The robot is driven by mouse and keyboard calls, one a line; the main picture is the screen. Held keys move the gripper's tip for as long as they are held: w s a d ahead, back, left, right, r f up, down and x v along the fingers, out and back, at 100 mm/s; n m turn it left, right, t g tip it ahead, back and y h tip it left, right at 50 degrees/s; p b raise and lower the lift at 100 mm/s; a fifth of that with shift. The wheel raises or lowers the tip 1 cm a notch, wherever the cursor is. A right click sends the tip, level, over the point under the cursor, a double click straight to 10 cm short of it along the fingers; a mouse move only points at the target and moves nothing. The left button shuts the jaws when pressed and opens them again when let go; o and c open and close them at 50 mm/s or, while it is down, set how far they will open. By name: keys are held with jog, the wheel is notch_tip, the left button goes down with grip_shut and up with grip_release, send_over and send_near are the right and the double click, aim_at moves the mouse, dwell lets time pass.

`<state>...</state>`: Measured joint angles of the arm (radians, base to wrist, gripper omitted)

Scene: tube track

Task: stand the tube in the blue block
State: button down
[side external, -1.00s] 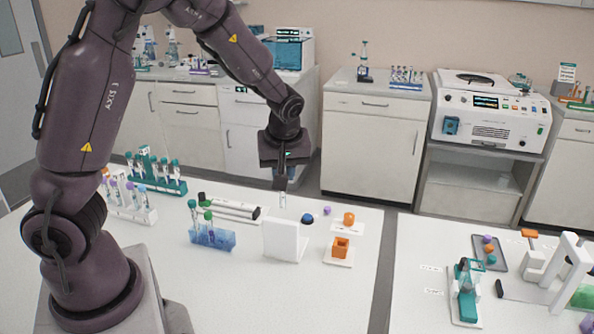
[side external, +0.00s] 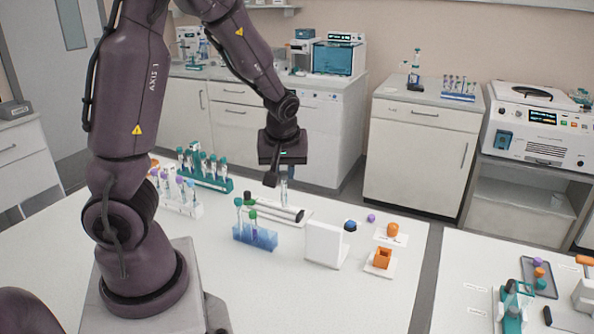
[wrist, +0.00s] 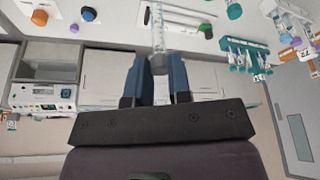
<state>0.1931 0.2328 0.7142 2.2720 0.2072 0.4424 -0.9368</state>
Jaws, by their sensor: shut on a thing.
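My gripper (side external: 284,168) is shut on a clear tube (side external: 284,191), which hangs upright below the fingers. The held tube also shows between the fingertips in the wrist view (wrist: 158,38). The translucent blue block (side external: 255,238) stands on the white table, to the left of and nearer the camera than the held tube. Capped tubes with teal and green tops stand in it. The tube is above the table, apart from the block. A green cap (wrist: 205,28) and a teal cap (wrist: 234,11) show near the top of the wrist view.
A white upright panel (side external: 324,245) stands right of the blue block. Behind it lies a tray with a black-ended tube (side external: 287,213). An orange block (side external: 382,258) is farther right. A teal tube rack (side external: 207,172) and a white rack (side external: 180,205) stand at left.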

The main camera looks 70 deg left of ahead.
jog(key=s+a+f, duration=0.2)
jog(key=s+f, duration=0.1)
jog(key=f, duration=0.3)
jog(key=shift+s+a+f, duration=0.2)
jog(key=shift+s+f, duration=0.05)
jog(key=shift+f, duration=0.05)
dwell(0.4)
jog(key=shift+f, duration=0.2)
dwell(0.3)
jog(key=shift+f, duration=0.4)
jog(key=shift+f, duration=0.45)
dwell(1.0)
jog(key=shift+f, duration=0.45)
jog(key=shift+f, duration=0.1)
jog(key=shift+f, duration=0.55)
